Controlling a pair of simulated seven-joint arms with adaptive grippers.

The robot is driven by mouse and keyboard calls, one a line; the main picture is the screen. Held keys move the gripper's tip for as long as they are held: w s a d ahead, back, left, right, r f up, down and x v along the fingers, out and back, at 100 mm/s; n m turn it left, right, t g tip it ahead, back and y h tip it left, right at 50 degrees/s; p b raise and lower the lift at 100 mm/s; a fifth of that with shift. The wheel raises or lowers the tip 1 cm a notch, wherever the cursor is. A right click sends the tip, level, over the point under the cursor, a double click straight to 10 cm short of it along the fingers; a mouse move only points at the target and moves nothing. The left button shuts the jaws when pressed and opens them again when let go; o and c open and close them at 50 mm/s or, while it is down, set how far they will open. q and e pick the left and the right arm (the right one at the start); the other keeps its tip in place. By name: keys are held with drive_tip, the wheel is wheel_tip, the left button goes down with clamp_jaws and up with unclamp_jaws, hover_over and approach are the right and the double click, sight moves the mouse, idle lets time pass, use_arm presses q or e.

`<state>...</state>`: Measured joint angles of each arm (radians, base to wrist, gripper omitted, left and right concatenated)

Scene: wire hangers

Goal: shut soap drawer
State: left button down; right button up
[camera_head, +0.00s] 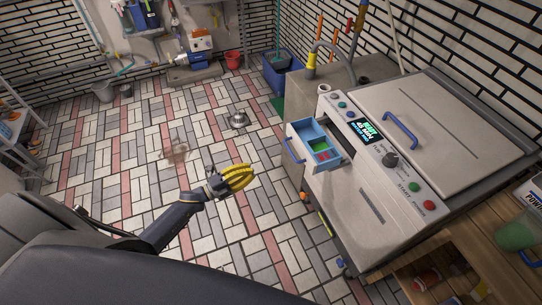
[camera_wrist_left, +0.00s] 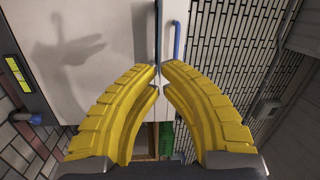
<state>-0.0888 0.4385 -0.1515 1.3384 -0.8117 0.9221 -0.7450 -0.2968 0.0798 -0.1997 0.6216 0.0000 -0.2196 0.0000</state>
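The soap drawer (camera_head: 303,133) sticks out open from the front of the light grey washing machine (camera_head: 375,205) in the head view. My right gripper is not in view.
The machine's control panel (camera_head: 408,173) has a knob, buttons and a lit display. A wooden crate or shelf (camera_head: 440,262) stands at the lower right. A metal bowl-like item (camera_head: 239,119) lies on the tiled floor, and a blue bin (camera_head: 282,75) stands behind. The floor around my gripper is clear.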

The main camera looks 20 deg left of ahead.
use_arm(q)
drive_tip(key=w+d+r+m+h, duration=0.2)
drive_tip(key=w+d+r, duration=0.3)
drive_tip(key=d, duration=0.6)
drive_tip(key=w+m, duration=0.1)
drive_tip(key=w, duration=0.1)
drive_tip(key=shift+w+d+g, duration=0.3)
drive_tip(key=shift+w+g, duration=0.1)
